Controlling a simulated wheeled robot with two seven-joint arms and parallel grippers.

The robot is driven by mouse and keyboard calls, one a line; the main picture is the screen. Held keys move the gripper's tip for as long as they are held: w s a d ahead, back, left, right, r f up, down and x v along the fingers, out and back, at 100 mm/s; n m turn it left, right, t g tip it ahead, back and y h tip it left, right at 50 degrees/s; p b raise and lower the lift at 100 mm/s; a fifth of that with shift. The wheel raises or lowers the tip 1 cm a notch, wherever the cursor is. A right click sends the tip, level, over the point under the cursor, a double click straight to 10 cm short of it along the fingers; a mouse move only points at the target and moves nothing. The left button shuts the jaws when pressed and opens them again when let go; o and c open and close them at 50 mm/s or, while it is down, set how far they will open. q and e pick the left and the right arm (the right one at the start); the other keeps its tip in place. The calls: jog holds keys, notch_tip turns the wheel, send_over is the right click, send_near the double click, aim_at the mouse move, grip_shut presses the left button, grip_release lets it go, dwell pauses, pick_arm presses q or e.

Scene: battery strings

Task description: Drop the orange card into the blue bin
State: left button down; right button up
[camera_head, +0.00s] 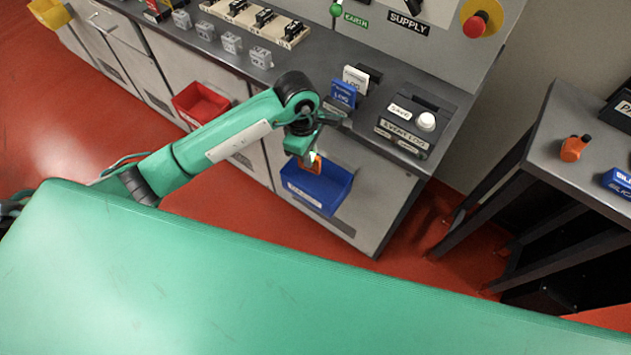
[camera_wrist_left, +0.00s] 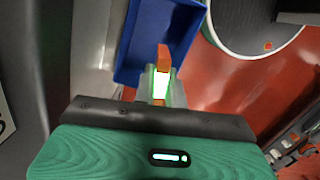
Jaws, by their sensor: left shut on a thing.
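My left gripper (camera_head: 312,160) is shut on the orange card (camera_head: 316,166) in the head view. The gripper and card are over the blue bin (camera_head: 325,189), which is mounted on the cabinet front. In the left wrist view the orange card (camera_wrist_left: 163,58) stands out between the fingertips (camera_wrist_left: 161,75), in front of the blue bin (camera_wrist_left: 128,62). The card overlaps the bin in the picture; I cannot tell how far it is above or inside the rim. My right gripper is not in view.
A red bin (camera_head: 200,104) hangs further left on the cabinet front. A blue card (camera_head: 343,94) and a white card stand on the counter above, beside a box with a white button (camera_head: 426,121). A side table (camera_head: 560,125) stands at the right.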

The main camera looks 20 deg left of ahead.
pick_arm(q)
jog(key=c, duration=1.4)
grip_release()
jog(key=shift+o, duration=0.2)
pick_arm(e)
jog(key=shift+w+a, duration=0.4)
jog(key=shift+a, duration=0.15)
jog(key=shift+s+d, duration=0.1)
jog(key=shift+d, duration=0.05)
